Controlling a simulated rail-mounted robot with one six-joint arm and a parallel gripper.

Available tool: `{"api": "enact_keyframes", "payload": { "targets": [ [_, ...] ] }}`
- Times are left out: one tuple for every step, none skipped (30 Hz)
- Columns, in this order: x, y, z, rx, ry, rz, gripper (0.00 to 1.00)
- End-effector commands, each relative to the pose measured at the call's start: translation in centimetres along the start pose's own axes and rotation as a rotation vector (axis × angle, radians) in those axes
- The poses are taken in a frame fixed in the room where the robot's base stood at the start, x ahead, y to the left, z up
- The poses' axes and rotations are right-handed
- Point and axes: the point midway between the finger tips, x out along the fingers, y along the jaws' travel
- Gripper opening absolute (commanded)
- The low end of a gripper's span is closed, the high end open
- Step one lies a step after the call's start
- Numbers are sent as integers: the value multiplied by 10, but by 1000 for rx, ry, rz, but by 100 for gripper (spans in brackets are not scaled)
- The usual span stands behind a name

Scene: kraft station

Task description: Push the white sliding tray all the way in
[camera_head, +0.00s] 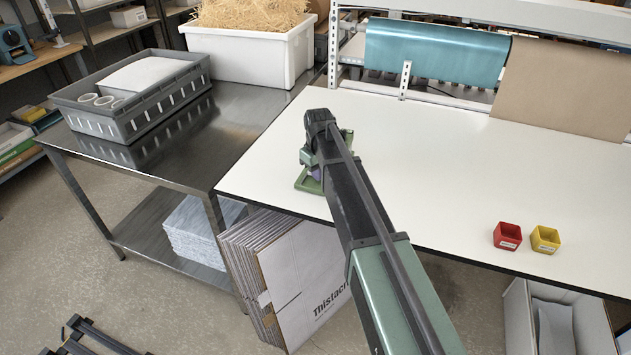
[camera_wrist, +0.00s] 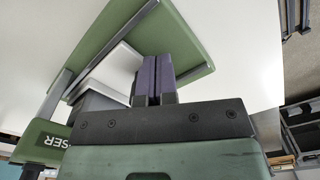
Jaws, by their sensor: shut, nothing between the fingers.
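A green device (camera_wrist: 180,30) with metal rods stands on the white worktop, its label ending in "SER" in the wrist view. In the head view only parts of the green device (camera_head: 308,183) show from behind my arm. In the wrist view a white tray-like piece (camera_wrist: 116,70) lies between the rods, beside my fingers; the rest of it is hidden. My gripper (camera_wrist: 157,68) has its two dark purple-grey fingers together with nothing between them. It is close to the white piece, and I cannot tell whether they touch. In the head view my arm mostly hides the gripper.
A red bin (camera_head: 507,237) and a yellow bin (camera_head: 545,240) stand at the worktop's front right. A steel table (camera_head: 235,120) with a grey crate (camera_head: 140,115) is to the left.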

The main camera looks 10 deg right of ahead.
Motion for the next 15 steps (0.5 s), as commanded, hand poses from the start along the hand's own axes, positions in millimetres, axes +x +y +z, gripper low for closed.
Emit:
{"api": "enact_keyframes", "payload": {
  "targets": [
    [0, 0, 0, 0, 0, 0, 0],
    [0, 0, 0, 0, 0, 0, 0],
    [0, 0, 0, 0, 0, 0, 0],
    [0, 0, 0, 0, 0, 0, 0],
    [0, 0, 0, 0, 0, 0, 0],
    [0, 0, 0, 0, 0, 0, 0],
    [0, -1, 0, 0, 0, 0, 0],
    [0, -1, 1, 0, 0, 0, 0],
    [0, -2, 1, 0, 0, 0, 0],
    [0, -3, 2, 0, 0, 0, 0],
    [0, -4, 2, 0, 0, 0, 0],
    [0, -5, 3, 0, 0, 0, 0],
    [0, -6, 4, 0, 0, 0, 0],
    [0, -7, 4, 0, 0, 0, 0],
    [0, -7, 4, 0, 0, 0, 0]
  ]
}}
